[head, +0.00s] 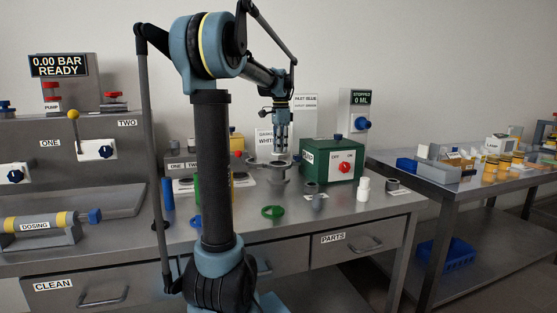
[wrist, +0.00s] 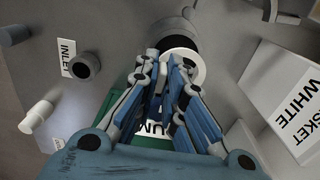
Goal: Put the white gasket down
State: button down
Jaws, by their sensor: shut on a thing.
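My gripper (head: 281,150) points down over the bench, above a grey round fitting (head: 280,172). In the wrist view, my gripper (wrist: 166,68) is shut on the white gasket (wrist: 200,67), a pale ring at the fingertips. The fingers hide part of the ring. A dark cylindrical part (wrist: 178,25) shows just beyond the gasket; I cannot tell whether they touch. The gasket is too small to make out in the head view. A white box labelled with "GASKET WHITE" (wrist: 297,100) stands to the right in the wrist view.
The green pump box (head: 333,160) stands right of my gripper. A white bottle (head: 363,189), a green ring (head: 272,212) and a grey collar (head: 393,184) are on the bench (head: 330,222). The bench front is partly clear. A second table (head: 460,185) stands at right.

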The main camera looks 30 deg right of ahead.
jog(key=shift+f, duration=2.3)
jog(key=c, duration=1.7)
grip_release()
notch_tip(320, 180, up, 12)
jog(key=shift+r, duration=0.1)
